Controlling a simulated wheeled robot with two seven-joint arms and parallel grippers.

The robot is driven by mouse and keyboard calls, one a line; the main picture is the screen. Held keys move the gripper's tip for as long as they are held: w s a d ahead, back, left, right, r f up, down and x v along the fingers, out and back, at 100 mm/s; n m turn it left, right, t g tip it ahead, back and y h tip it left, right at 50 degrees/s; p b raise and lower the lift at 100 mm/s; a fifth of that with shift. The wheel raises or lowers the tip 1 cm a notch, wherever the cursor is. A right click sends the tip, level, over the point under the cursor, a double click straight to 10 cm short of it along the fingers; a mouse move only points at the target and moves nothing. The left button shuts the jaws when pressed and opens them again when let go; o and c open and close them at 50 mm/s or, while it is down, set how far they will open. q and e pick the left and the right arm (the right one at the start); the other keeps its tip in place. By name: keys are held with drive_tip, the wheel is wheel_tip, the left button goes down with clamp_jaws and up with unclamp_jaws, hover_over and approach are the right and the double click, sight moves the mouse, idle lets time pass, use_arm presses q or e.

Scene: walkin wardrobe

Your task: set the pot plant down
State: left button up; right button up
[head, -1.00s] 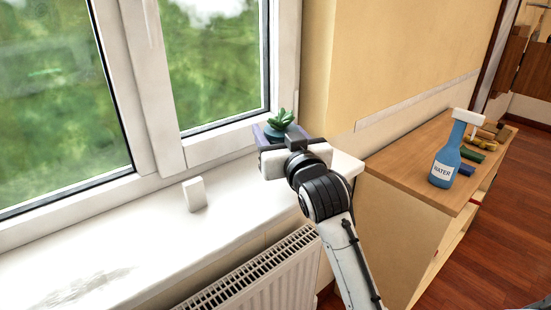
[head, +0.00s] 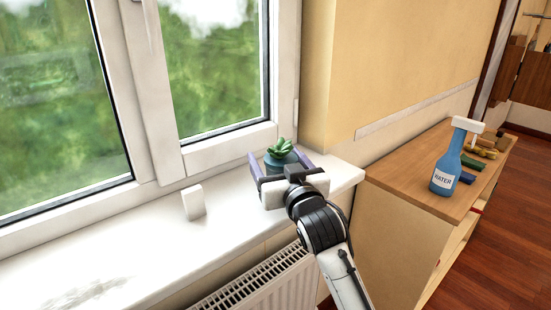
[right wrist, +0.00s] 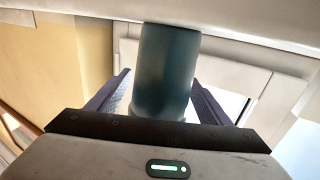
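The pot plant is a green succulent in a dark blue-grey pot (head: 283,161). It stands upright at the right end of the white window sill (head: 135,233), near the window frame. My right gripper (head: 277,157) reaches it from the front, with a purple finger on each side of the pot. The fingers look spread, with a gap beside the pot. My left gripper is not in view.
A small white block (head: 193,203) stands on the sill to the left. A radiator (head: 262,282) sits below the sill. A wooden cabinet (head: 400,170) on the right holds a blue water spray bottle (head: 447,165) and several small items.

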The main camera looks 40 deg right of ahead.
drive_tip(key=shift+r, duration=0.2)
drive_tip(key=v, duration=1.2)
drive_tip(key=shift+b, duration=0.3)
